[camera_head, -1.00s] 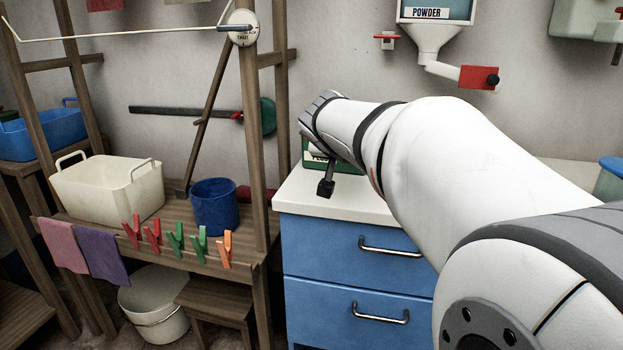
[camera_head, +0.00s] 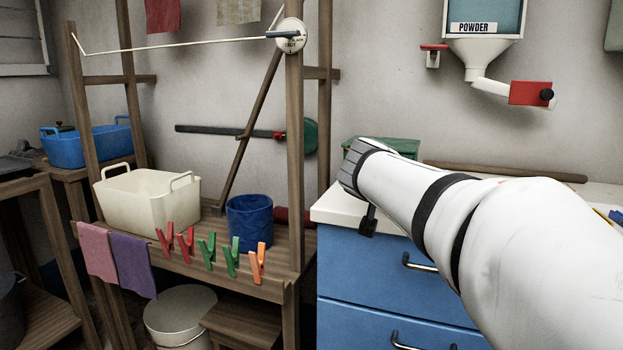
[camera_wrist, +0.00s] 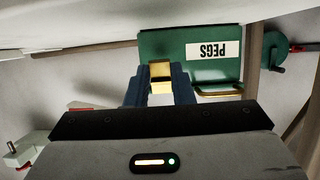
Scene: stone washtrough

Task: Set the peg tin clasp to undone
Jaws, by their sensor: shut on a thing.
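The green peg tin (camera_wrist: 168,48), with a white PEGS label (camera_wrist: 212,50), appears upside down in the wrist view. Its brass clasp (camera_wrist: 160,70) sits between the two dark blue fingers of my gripper (camera_wrist: 160,84), which is shut on it. I cannot tell whether the clasp is done up or undone. In the head view, the tin's green top (camera_head: 400,145) shows behind my arm on the white counter. My arm hides the tin's front, the clasp and my fingertips there.
The white counter (camera_head: 335,207) tops a blue drawer unit (camera_head: 365,275). A powder dispenser (camera_head: 480,50) hangs on the wall above. A wooden rack with a cream tub (camera_head: 150,205), blue bucket (camera_head: 250,222) and several pegs stands left. A brass bar (camera_wrist: 220,95) runs along the tin's edge.

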